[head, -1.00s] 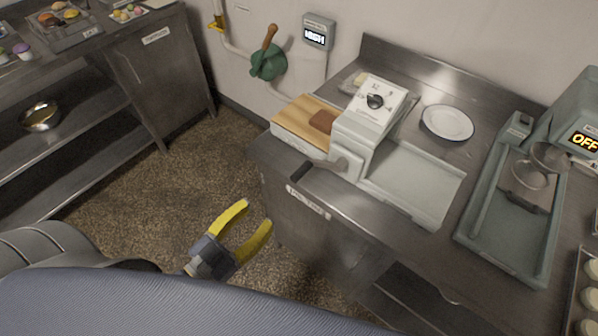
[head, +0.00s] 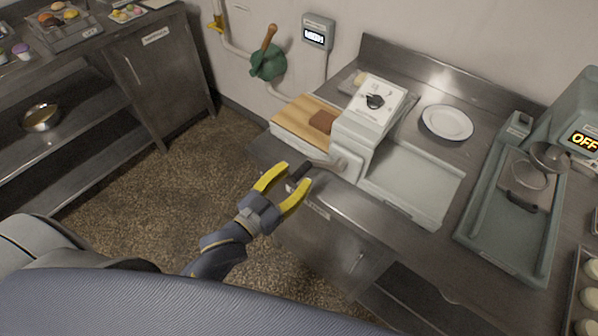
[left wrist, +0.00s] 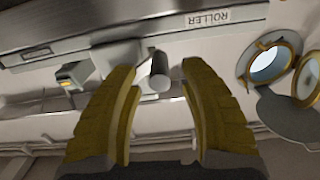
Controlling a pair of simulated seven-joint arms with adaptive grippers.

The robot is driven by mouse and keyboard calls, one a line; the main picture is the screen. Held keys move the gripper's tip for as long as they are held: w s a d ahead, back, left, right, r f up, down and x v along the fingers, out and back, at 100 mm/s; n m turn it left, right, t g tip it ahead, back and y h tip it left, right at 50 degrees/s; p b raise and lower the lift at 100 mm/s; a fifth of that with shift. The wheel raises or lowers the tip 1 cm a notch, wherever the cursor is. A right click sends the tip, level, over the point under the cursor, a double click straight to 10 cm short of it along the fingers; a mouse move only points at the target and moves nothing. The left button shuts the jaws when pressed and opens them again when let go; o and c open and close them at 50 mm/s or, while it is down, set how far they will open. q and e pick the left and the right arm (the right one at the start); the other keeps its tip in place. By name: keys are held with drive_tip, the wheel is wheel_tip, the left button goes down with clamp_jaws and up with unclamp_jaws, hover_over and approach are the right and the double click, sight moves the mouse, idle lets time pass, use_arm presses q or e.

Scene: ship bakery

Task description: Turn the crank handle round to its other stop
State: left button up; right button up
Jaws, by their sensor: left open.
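The crank handle (head: 299,171) is a dark grip on a metal arm at the front left side of the white roller machine (head: 362,128). My left gripper (head: 283,181) has yellow fingers and is open, with the grip between its fingertips in the head view. In the left wrist view the grey rounded end of the handle (left wrist: 159,68) shows between the two open fingers (left wrist: 154,75); I cannot tell whether they touch it. My right gripper is not in view.
A wooden board (head: 300,118) with a brown piece lies left of the machine. A white plate (head: 447,122) and a grey-green tray machine (head: 510,220) stand to the right. A green wall valve (head: 268,65) is behind. The floor at left is clear.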

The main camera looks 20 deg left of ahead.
use_arm(q)
drive_tip(key=shift+x, duration=1.05)
clamp_jaws()
